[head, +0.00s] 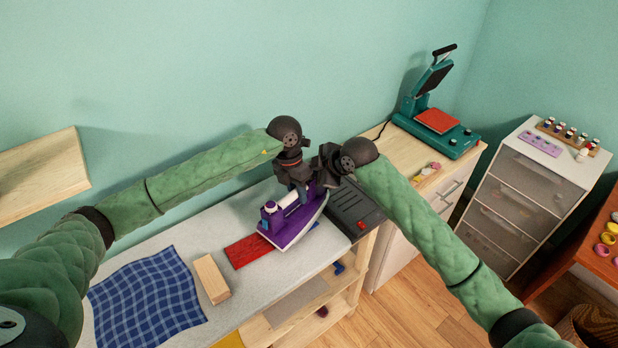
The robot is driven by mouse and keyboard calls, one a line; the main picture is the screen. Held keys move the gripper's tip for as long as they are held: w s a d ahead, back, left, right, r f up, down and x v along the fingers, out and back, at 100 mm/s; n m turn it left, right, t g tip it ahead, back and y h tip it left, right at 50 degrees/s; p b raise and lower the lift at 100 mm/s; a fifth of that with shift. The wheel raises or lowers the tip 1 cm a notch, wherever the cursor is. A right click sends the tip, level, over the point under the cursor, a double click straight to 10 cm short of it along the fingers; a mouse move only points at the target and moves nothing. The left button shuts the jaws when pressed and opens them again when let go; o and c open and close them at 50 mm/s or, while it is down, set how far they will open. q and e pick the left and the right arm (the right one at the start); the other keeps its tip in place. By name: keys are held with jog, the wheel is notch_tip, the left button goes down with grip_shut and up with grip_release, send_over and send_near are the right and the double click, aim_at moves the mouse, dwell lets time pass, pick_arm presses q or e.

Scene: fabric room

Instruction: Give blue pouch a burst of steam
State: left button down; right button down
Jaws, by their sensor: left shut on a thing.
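A purple and white steam iron (283,232) is near the right end of the pale ironing surface, beside a dark grey base (352,209). My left gripper (298,188) is shut on the iron from above. Whether the iron's sole touches the surface is hard to tell. My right gripper (325,168) is close beside the left one, its fingers mostly hidden.
A red cloth (246,251) lies left of the iron, and a wooden block (211,278) lies nearer. A heat press (437,120) stands on the wooden cabinet at the back right. A drawer unit (538,190) stands farther right. The wall is close behind the surface.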

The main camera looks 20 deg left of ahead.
pick_arm(q)
jog(key=shift+d+r, duration=0.1)
jog(key=shift+r, duration=0.15)
pick_arm(e)
jog(key=shift+f, duration=0.6)
pick_arm(q)
jog(key=shift+w+d+r, duration=0.1)
jog(key=shift+r, duration=0.15)
pick_arm(e)
jog(key=shift+s+f, duration=0.1)
jog(key=shift+f, duration=0.2)
dwell(0.9)
jog(key=shift+r, duration=0.2)
dwell(0.6)
pick_arm(q)
jog(key=shift+f, duration=0.1)
pick_arm(e)
jog(key=shift+r, duration=0.75)
pick_arm(q)
jog(key=shift+f, duration=0.1)
pick_arm(e)
jog(key=shift+r, duration=0.2)
pick_arm(q)
jog(key=shift+f, duration=0.15)
pick_arm(e)
jog(key=shift+r, duration=0.35)
pick_arm(q)
jog(key=shift+a, duration=0.2)
pick_arm(e)
jog(key=shift+r, duration=2.35)
